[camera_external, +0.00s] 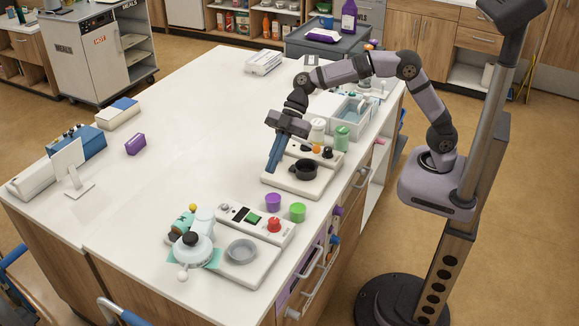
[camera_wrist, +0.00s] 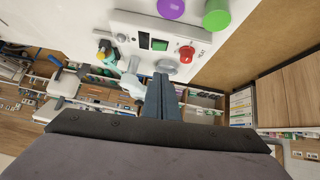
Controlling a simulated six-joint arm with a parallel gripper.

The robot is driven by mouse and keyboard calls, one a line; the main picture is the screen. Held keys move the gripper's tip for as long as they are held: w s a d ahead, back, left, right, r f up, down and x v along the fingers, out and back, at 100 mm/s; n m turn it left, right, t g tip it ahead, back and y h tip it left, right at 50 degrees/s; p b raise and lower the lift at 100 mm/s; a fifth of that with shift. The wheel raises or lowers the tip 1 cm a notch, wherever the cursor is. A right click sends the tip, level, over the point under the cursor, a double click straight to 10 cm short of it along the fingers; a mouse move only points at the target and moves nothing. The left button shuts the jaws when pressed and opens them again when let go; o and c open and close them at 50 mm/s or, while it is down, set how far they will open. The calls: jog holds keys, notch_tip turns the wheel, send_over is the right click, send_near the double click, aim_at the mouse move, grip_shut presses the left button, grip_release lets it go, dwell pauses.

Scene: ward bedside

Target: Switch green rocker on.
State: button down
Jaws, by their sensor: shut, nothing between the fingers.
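The green rocker (camera_external: 253,218) sits on a white control panel (camera_external: 235,209) near the table's front. In the wrist view the green rocker (camera_wrist: 159,45) shows ahead of the fingertips, beside a dark slot. A red knob (camera_external: 274,225) is on the same panel to its right; it also shows in the wrist view (camera_wrist: 187,53). My gripper (camera_external: 272,169) is shut and empty, with its blue fingers pointing down over the table, behind the panel and apart from it. In the wrist view my gripper's fingertips (camera_wrist: 162,78) are together. Whether the rocker is pressed is too small to tell.
A black pot (camera_external: 305,169) stands right of my gripper.

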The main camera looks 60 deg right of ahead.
jog(key=s+a+n+g+h+p, duration=0.2)
jog(key=s+a+n+p, duration=0.2)
jog(key=a+p, duration=0.6)
jog(key=w+d+r+m+t+h, duration=0.2)
jog(key=w+d+r+m+h, duration=0.1)
jog(key=w+d+m, duration=0.1)
jog(key=shift+w+d+r+m+h+b, duration=0.25)
jog(key=shift+w+m+h+b, duration=0.1)
jog(key=shift+w, duration=0.35)
jog(key=shift+a+f, duration=0.1)
jog(key=shift+f, duration=0.05)
